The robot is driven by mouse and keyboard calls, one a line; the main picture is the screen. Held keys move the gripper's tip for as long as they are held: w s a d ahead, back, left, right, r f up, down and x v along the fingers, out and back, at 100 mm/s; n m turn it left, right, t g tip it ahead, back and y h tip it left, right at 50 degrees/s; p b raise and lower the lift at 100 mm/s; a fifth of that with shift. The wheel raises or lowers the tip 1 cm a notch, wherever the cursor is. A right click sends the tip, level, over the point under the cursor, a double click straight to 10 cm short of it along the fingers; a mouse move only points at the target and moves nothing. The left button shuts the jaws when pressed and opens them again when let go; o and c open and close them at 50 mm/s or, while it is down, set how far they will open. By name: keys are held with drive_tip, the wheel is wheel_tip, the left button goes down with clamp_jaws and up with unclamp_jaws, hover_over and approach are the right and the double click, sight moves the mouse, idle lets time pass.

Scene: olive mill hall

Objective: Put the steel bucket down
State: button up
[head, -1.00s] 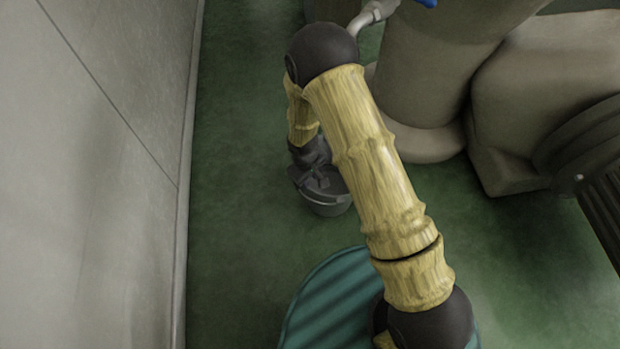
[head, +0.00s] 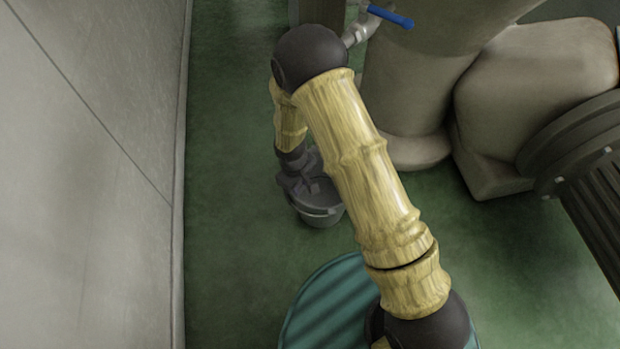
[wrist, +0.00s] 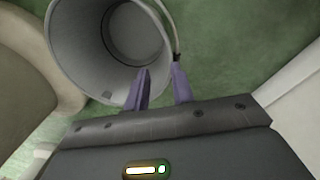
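The steel bucket (head: 320,212) is grey and upright, low by the floor below my gripper in the head view. A gap under its base cannot be made out. In the wrist view I look down into the round mouth of the bucket (wrist: 90,45), with a thin rim or handle wire along its right side. My gripper (wrist: 162,65) has two purple fingers standing apart at the lower right of the bucket. The left finger overlaps the mouth and the right one is by the wire's end. In the head view my arm partly covers the bucket.
A pale wall (head: 90,170) runs along the left. Large beige machine bodies (head: 405,90) stand on the right, with a blue-handled valve (head: 390,17) at the top. Green floor (head: 230,220) is clear between the wall and the bucket.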

drive_tip(key=d+r+m, duration=0.5)
drive_tip(key=d+r, duration=0.8)
drive_tip(key=r, duration=0.3)
drive_tip(key=s+d+r+m+t, duration=0.1)
drive_tip(key=s+d+r+m, duration=0.4)
drive_tip(key=s+d+r, duration=0.4)
drive_tip(key=shift+s+d+r+t+y, duration=0.25)
drive_tip(key=shift+s+r+t+y, duration=0.1)
drive_tip(key=shift+s+y, duration=0.1)
drive_tip(key=shift+w, duration=0.1)
